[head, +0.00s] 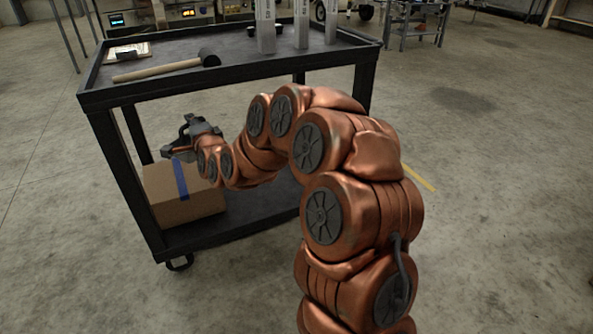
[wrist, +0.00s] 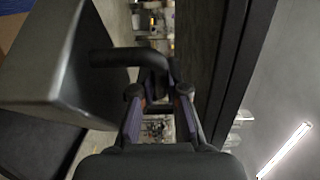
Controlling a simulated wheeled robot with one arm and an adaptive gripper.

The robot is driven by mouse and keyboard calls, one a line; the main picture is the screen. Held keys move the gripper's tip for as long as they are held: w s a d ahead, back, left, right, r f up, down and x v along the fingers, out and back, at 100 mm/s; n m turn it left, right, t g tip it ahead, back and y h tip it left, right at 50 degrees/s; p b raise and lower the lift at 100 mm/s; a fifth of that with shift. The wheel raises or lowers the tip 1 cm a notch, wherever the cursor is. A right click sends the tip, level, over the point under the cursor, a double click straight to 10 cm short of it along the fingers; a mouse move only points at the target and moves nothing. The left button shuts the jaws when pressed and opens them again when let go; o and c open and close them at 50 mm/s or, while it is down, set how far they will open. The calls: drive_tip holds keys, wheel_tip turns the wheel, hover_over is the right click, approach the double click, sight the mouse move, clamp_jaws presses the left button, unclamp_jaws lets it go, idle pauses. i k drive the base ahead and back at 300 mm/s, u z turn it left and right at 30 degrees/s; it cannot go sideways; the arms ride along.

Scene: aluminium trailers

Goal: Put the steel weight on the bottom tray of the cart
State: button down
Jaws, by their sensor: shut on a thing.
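The steel weight (wrist: 55,65) is a dark grey metal block with a bent bar handle, large at the left of the wrist view. My gripper (wrist: 155,92) is shut on its handle. In the head view my gripper (head: 192,132) is between the cart's two trays, just above a cardboard box; the weight is mostly hidden there. The black cart's bottom tray (head: 245,222) carries the box at its left; its right part looks bare, partly hidden by my arm. I cannot tell whether the weight touches anything.
The cardboard box (head: 188,195) has blue tape. The cart's top tray (head: 230,72) is above my gripper and holds a mallet (head: 165,68), a clipboard (head: 128,53) and upright metal bars (head: 266,28). A cart post (head: 128,180) stands left. Open floor lies right.

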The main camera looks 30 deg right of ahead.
sight(269, 188)
drive_tip(key=z, duration=0.05)
drive_tip(key=i, duration=0.95)
drive_tip(key=z, duration=0.05)
